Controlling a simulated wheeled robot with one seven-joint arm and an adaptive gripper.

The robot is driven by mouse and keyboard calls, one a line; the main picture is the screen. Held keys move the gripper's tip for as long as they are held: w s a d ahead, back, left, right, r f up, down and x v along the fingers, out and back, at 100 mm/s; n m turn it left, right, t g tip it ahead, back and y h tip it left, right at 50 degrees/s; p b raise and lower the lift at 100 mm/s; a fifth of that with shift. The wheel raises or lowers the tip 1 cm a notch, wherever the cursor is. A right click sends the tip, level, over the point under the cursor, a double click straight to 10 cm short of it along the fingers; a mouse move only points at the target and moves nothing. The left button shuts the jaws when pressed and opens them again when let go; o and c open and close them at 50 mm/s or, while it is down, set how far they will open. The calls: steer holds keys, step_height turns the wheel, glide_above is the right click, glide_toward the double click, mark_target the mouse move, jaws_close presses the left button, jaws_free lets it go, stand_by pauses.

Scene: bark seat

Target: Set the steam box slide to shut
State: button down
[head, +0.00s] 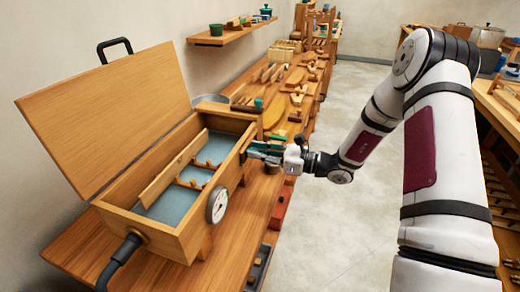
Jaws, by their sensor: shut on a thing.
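The wooden steam box (165,212) stands on the bench at the left of the head view. Its lid (108,112) is raised, and a blue-floored inside with a wooden divider shows. A round dial (217,205) is on its near side. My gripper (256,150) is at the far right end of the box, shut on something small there. The slide is mostly hidden at that end, so I cannot tell its position. A dark edge at the box end shows just beside my fingers.
A dark hose (122,260) joins the near end of the box. Wooden tools and pieces (275,112) lie on the bench beyond. A red box (282,208) is below the bench edge. Open floor (350,235) lies to the right.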

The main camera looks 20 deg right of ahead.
steer(key=shift+s+a+f, duration=0.1)
steer(key=shift+s+a, duration=0.05)
steer(key=shift+s, duration=0.05)
steer(key=c, duration=1.5)
jaws_free()
steer(key=v, duration=1.2)
